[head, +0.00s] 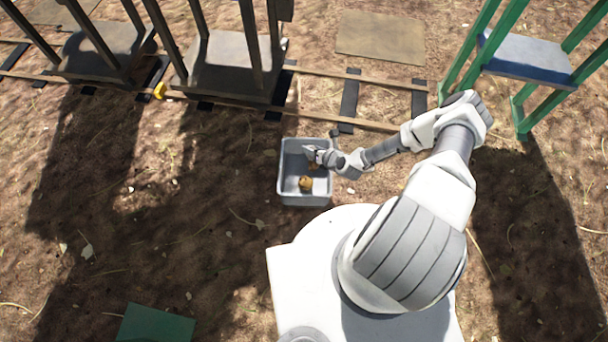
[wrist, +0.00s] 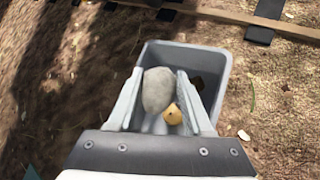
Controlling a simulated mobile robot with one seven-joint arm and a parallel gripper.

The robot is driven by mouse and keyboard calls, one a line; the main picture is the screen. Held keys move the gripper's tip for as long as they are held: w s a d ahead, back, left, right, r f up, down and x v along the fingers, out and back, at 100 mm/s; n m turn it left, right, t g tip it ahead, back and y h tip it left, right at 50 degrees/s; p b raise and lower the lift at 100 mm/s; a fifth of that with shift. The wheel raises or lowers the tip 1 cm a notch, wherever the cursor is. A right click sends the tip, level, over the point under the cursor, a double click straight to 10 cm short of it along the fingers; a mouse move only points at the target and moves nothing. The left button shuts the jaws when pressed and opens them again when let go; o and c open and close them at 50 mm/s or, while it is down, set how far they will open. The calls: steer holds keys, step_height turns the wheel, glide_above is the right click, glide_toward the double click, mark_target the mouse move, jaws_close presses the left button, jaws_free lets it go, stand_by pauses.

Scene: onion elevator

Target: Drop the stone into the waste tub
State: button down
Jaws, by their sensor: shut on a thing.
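The waste tub (head: 305,199) is a grey open box on the ground in front of my base. It also shows in the wrist view (wrist: 222,62). My gripper (head: 310,152) is over the tub's upper part in the head view. In the wrist view my gripper (wrist: 160,88) is shut on a grey rounded stone (wrist: 158,92), with the tub's inside behind it. The height of the stone above the tub floor is hard to tell. A yellow-brown onion-like thing (head: 306,183) lies in the tub and also shows in the wrist view (wrist: 173,114).
Wooden rails with dark sleepers (head: 349,95) run behind the tub. Dark-framed carts (head: 228,65) stand at upper left. A green-framed stand with a blue-grey top (head: 527,60) is at upper right. A green panel (head: 155,324) lies at lower left. Bare ground lies left of the tub.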

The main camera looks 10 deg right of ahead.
steer(key=shift+f+b, duration=1.2)
steer(key=shift+f, duration=1.2)
steer(key=shift+c, duration=1.1)
jaws_free()
steer(key=shift+s+r, duration=0.1)
steer(key=shift+r, duration=0.05)
